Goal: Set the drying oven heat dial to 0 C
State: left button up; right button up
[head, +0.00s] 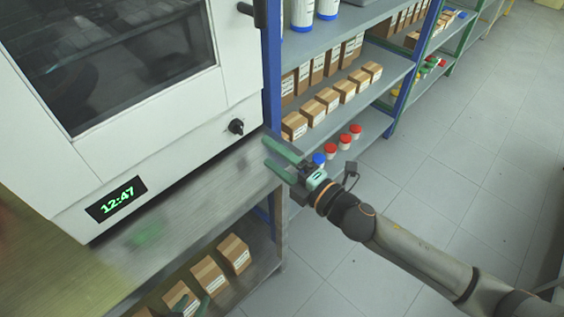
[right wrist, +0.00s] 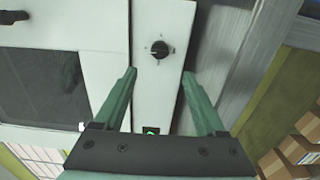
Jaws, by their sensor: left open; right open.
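The drying oven (head: 175,140) is a white cabinet with a dark window. Its heat dial (head: 236,127) is a small black knob low on the front, right of the window. In the right wrist view, the dial (right wrist: 159,49) sits on a white panel with small marks around it; its exact setting is too small to read. My right gripper (head: 266,153) is open and empty, below and right of the dial, apart from it. In the right wrist view, its green fingers (right wrist: 159,73) point towards the dial, which lies beyond and between the tips. My left gripper (head: 191,305) shows only as green fingertips at the bottom edge, open.
The oven stands on a metal bench (head: 185,205) with cartons (head: 234,254) beneath. Its display (head: 117,198) reads 12:47. A blue-framed shelf (head: 340,90) with boxes and red- and blue-capped jars stands close right of the oven. The tiled floor (head: 470,150) at right is clear.

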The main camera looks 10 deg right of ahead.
jog(key=shift+v, duration=1.2)
jog(key=s+d+f+m+g+h, duration=0.25)
jog(key=d+f+m+h, duration=0.2)
jog(key=m, duration=0.35)
jog(key=s+d+f+m+g+h, duration=0.1)
jog(key=s+d+f+m+h, duration=0.4)
jog(key=m, duration=0.4)
jog(key=s+d+f+m+g, duration=0.2)
jog(key=s+f+m+g, duration=0.15)
jog(key=s, duration=0.35)
jog(key=s+d+f+m+g, duration=0.2)
jog(key=s+m+g, duration=0.15)
jog(key=s, duration=0.45)
jog(key=w+a+f+t+y+p, duration=0.1)
jog(key=w+a+f+t, duration=0.3)
jog(key=f, duration=0.5)
jog(key=shift+w+n+t, duration=0.3)
jog(key=shift+t, duration=0.25)
